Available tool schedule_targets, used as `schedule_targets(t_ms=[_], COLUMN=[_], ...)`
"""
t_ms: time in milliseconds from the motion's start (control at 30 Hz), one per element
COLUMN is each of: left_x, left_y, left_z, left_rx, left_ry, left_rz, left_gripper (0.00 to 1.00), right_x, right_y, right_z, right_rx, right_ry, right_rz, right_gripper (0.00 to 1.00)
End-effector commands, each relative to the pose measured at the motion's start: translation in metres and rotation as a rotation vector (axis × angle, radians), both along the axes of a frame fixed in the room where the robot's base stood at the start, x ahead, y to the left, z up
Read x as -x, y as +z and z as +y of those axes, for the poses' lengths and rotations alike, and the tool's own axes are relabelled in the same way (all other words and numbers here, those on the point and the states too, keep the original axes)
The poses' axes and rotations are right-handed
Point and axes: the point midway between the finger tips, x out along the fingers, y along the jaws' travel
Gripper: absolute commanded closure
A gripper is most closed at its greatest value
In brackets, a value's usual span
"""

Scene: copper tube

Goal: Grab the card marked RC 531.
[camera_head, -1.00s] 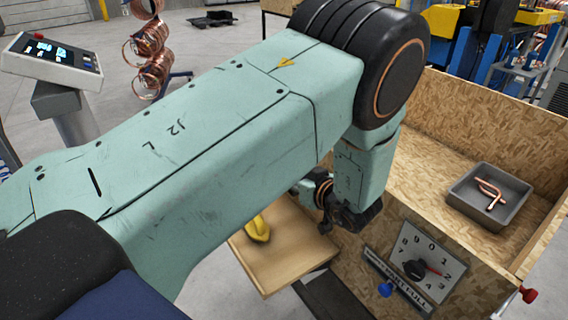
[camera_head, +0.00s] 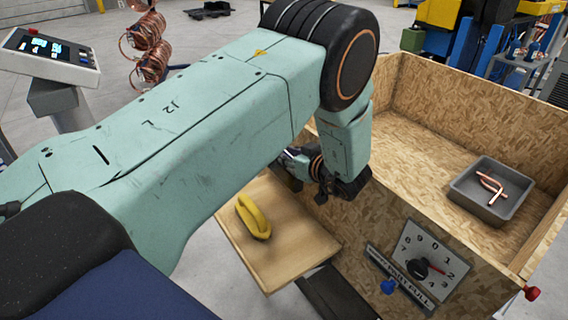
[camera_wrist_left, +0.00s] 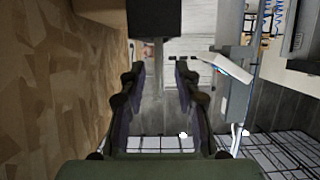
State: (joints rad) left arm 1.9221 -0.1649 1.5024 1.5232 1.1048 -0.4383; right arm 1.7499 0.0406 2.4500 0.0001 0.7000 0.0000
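I cannot make out a card marked RC 531 in either view. In the head view my left gripper (camera_head: 345,190) hangs beside the chipboard crate's near left wall, above the back of a wooden board with a yellow handle (camera_head: 254,216). In the left wrist view its two fingers (camera_wrist_left: 160,75) stand apart, with nothing visible held between them. My left arm covers much of the head view. My right gripper is in neither view.
The chipboard crate (camera_head: 446,130) holds a grey tray (camera_head: 465,203) with copper pieces. A console (camera_head: 48,58) stands at left; copper coils (camera_head: 149,60) are behind.

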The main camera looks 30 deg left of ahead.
Motion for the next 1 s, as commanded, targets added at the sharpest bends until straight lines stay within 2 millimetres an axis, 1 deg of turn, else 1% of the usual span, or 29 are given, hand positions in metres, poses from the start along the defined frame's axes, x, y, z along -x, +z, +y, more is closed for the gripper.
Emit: schedule_targets(t_ms=[33,133,400,767,800,1000], left_x=[-0.0018,-0.0051,-0.0073,-0.007,-0.007,-0.007], left_y=[-0.0031,-0.0056,-0.006,-0.0061,-0.006,-0.0061], left_z=[0.007,0.0139,0.0167,0.0167,0.0167,0.0165], left_rx=[0.001,0.0,-0.001,-0.001,-0.001,-0.001], left_ry=[0.003,0.001,-0.002,-0.002,-0.002,-0.002], left_rz=[0.002,0.002,0.001,0.001,0.001,0.001], left_gripper=[0.68,0.68,0.68,0.98,1.0,1.0], right_x=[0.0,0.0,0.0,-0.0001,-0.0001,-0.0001], right_y=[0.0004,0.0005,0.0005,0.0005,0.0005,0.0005], right_z=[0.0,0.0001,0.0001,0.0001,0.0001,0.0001], right_rx=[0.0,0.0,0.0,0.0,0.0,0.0], right_ry=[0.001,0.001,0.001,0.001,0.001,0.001], right_rz=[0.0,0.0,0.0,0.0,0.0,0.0], right_gripper=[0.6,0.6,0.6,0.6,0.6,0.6])
